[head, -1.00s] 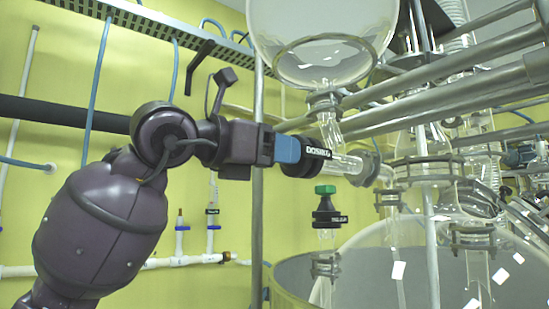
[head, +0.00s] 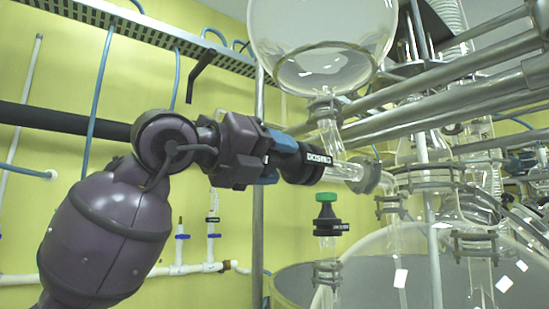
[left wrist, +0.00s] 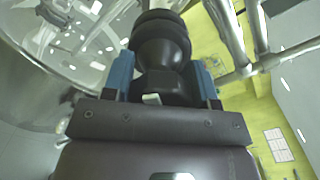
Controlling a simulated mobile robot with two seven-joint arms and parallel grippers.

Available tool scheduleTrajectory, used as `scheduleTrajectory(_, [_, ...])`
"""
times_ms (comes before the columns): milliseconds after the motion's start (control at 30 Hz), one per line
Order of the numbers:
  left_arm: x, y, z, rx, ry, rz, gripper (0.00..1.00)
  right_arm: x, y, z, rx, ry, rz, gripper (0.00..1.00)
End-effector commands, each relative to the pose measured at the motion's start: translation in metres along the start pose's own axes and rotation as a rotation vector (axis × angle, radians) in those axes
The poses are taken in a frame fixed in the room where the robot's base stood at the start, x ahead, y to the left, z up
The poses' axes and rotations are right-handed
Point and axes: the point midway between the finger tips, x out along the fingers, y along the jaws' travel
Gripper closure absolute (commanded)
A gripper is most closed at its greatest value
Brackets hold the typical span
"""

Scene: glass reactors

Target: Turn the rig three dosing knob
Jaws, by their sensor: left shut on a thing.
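The dosing knob (head: 304,164) is a black ridged cylinder with white lettering, on the side of the glass neck below the round flask. My left gripper (head: 276,158) reaches it from the left, its blue fingers shut on the knob's near end. In the left wrist view the knob (left wrist: 160,42) stands between the two blue fingers of my left gripper (left wrist: 162,78), its ridged end beyond them. The part of the knob between the fingers is partly hidden. My right gripper is not in view.
A round glass flask (head: 322,45) hangs above the knob. A green-capped valve (head: 326,212) stands just below it. Steel rails (head: 450,105) and glass columns crowd the right. A large glass vessel (head: 400,265) fills the lower right. A vertical pole (head: 258,220) stands behind my gripper.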

Motion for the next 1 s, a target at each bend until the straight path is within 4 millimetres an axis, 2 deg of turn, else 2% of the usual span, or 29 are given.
scheduleTrajectory(333, [0.0, 0.0005, -0.0001, -0.085, 0.0, 0.001, 0.71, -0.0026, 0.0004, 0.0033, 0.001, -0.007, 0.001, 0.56])
scheduleTrajectory(733, [-0.0001, 0.0006, -0.0001, -0.09, 0.0, 0.001, 0.71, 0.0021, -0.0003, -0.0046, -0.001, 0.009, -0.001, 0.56])
scheduleTrajectory(767, [0.0, 0.0006, -0.0001, -0.09, 0.0, 0.001, 0.46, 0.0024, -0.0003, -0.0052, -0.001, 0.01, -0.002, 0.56])
scheduleTrajectory(900, [0.0, 0.0005, -0.0001, -0.09, 0.0, 0.001, 0.24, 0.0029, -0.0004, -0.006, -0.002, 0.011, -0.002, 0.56])
scheduleTrajectory(1000, [-0.0001, 0.0004, 0.0, -0.09, 0.0, 0.0, 0.22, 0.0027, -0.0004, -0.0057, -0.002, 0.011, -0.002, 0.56])
